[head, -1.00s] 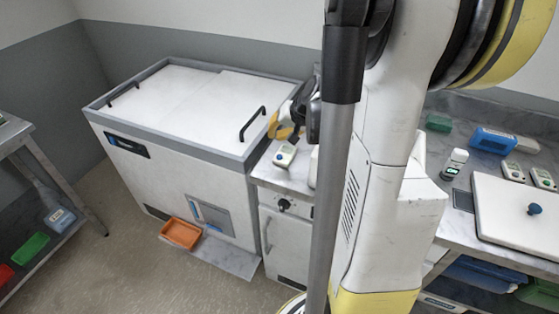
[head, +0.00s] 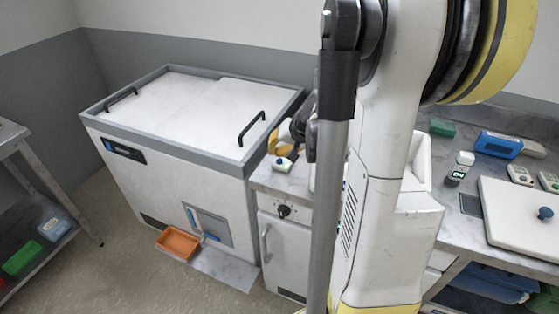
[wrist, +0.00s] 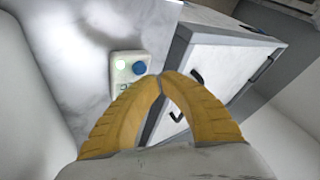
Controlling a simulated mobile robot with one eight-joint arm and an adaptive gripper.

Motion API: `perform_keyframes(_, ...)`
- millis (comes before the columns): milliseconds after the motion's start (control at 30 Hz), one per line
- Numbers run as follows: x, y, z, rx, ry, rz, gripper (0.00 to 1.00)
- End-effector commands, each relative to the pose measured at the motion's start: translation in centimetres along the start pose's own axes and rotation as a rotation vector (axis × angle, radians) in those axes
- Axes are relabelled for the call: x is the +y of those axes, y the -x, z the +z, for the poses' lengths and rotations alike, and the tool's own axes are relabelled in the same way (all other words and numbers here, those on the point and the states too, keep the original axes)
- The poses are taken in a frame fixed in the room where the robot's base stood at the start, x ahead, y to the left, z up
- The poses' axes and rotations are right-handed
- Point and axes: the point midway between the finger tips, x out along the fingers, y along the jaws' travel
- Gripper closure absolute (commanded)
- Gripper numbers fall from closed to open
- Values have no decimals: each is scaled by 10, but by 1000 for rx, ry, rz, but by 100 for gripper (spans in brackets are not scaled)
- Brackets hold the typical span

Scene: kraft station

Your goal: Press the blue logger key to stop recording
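The small white logger (head: 285,164) sits on the marble counter beside the chest freezer. In the wrist view the logger (wrist: 117,72) shows its round blue key (wrist: 139,67), a white round spot and a greenish display partly covered by a finger. My gripper (wrist: 161,79) has its two yellow fingers meeting at the tips, with nothing between them. The tips appear just beside the blue key in the wrist view; I cannot tell the height gap. In the head view the gripper (head: 281,146) is just behind and above the logger, partly hidden by my arm.
The chest freezer (head: 180,100) with black handles stands left of the counter (head: 280,182). An orange tray (head: 178,243) lies low in front of it. The right bench holds a blue box (head: 497,144), similar white devices (head: 520,175) and a white lid (head: 515,215).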

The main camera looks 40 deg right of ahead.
Motion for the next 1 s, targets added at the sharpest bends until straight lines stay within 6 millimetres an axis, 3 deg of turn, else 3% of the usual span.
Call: perform_keyframes(1000,3,-6,3,0,0,0,100)
